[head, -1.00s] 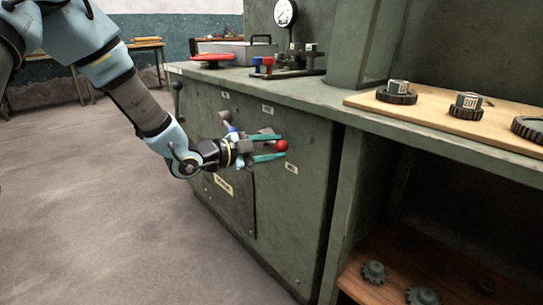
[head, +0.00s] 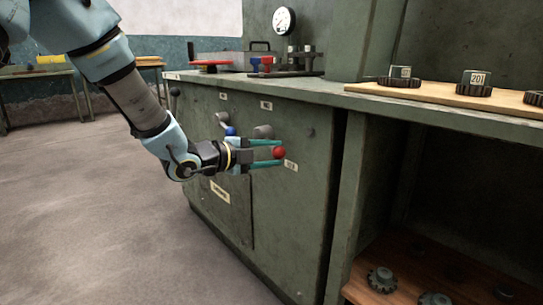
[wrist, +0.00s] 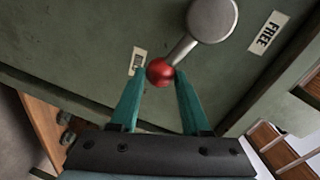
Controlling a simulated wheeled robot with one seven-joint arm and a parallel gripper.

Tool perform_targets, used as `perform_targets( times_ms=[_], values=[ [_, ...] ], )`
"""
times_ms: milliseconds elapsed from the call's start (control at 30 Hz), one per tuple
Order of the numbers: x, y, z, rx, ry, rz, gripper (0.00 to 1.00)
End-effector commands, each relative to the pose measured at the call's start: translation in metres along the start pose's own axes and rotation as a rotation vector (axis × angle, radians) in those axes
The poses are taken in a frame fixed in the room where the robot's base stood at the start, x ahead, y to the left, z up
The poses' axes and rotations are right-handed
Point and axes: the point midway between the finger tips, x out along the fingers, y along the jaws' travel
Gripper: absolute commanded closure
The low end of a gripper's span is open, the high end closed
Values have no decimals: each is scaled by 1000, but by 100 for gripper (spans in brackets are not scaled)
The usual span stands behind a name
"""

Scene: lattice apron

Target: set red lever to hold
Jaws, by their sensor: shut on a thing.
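The red lever has a round red knob (head: 279,152) on a short grey arm from a grey hub (head: 263,132) on the green cabinet front. My gripper (head: 277,153) has its teal fingers shut on the red knob, one finger on each side. In the wrist view the red knob (wrist: 160,72) sits between the fingertips, and the hub (wrist: 212,18) is up and to the right. A small label (wrist: 137,61) lies right beside the knob, its text too small to read. A label reading FREE (wrist: 265,33) is on the far side of the hub, away from the knob.
A lever with a blue knob (head: 230,131) stands just left of the red lever. The bench top (head: 330,90) overhangs above, with a wooden board (head: 440,93) bearing gears. An open shelf is at lower right. The floor (head: 90,210) at left is clear.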

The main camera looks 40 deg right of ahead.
Motion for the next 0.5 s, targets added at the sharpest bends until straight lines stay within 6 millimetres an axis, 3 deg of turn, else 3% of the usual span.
perform_targets(
  times_ms=[200,233,467,500],
  values=[
    [-1,2,1,-1,-3,5,100],
    [-1,2,1,-1,-3,5,50],
    [0,2,1,-1,-2,3,24],
    [0,1,1,-1,-2,3,24]
  ],
)
